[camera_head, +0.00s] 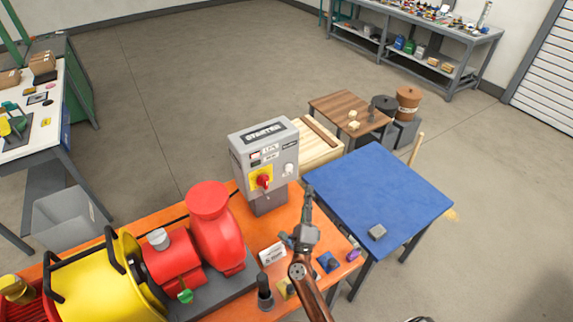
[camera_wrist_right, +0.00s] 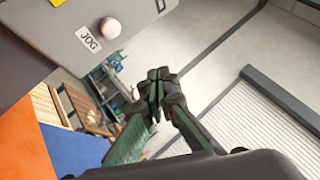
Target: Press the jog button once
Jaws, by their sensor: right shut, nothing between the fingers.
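The grey starter box (camera_head: 263,152) stands on a short post on the orange skid bench. In the right wrist view the white jog button (camera_wrist_right: 110,28) sits just above a "JOG" label (camera_wrist_right: 89,39). My right gripper (camera_head: 308,192) is shut and empty, to the right of the box and apart from the button. In the wrist view its closed fingertips (camera_wrist_right: 158,76) are right of and below the button. My left gripper is out of view.
A red pump (camera_head: 214,225) and yellow motor guard (camera_head: 95,280) fill the orange bench (camera_head: 283,224) left of my arm. Small parts lie near my right forearm. A blue table (camera_head: 380,190) stands to the right, mostly bare, with a grey block (camera_head: 377,232).

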